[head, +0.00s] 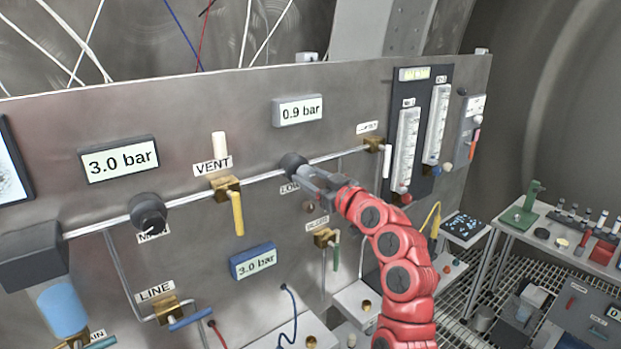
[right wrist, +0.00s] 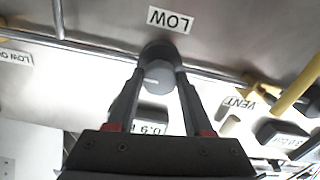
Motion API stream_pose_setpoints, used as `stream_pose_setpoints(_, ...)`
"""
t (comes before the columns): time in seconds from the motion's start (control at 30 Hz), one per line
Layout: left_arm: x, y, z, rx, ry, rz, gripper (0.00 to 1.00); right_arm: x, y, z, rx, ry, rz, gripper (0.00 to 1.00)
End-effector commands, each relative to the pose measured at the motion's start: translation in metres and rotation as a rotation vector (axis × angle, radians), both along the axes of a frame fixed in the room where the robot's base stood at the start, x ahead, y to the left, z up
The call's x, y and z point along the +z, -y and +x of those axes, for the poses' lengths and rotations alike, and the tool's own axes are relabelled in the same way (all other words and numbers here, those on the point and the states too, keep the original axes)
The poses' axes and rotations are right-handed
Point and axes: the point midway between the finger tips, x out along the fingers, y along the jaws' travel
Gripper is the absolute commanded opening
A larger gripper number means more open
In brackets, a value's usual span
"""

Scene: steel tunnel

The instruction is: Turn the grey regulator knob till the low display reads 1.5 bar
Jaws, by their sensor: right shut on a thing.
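The grey regulator knob (head: 293,164) sits on the pipe along the steel panel, above a partly hidden label that starts with LO. My right gripper (head: 310,180) reaches it from the lower right and is shut on it. In the right wrist view, which is upside down, the two fingers hold the knob (right wrist: 158,77) from both sides, beside the LOW label (right wrist: 170,19). A pale mark shows on the knob's face. The low display (head: 299,110) above the knob reads 0.9 bar. My left gripper is not in view.
To the left are the dark MAIN knob (head: 148,212), a 3.0 bar display (head: 119,160) and the yellow VENT lever (head: 237,213). Below is a blue-framed 3.0 bar display (head: 254,262). Flow tubes (head: 407,150) stand right. A bench (head: 545,236) with tools is at far right.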

Motion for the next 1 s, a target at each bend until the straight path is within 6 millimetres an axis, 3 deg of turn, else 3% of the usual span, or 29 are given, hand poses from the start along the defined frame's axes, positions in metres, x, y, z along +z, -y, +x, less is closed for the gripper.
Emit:
stream_pose_setpoints(0.27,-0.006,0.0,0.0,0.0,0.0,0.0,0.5,-0.001,0.001,0.0,-0.001,-0.056,0.078,0.0)
stream_pose_setpoints(0.57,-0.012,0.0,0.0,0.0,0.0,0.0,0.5,0.0,0.001,0.0,-0.001,-0.202,0.28,0.0)
stream_pose_setpoints(1.0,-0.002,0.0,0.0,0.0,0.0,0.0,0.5,0.001,0.001,0.0,-0.002,-0.441,0.608,0.0)
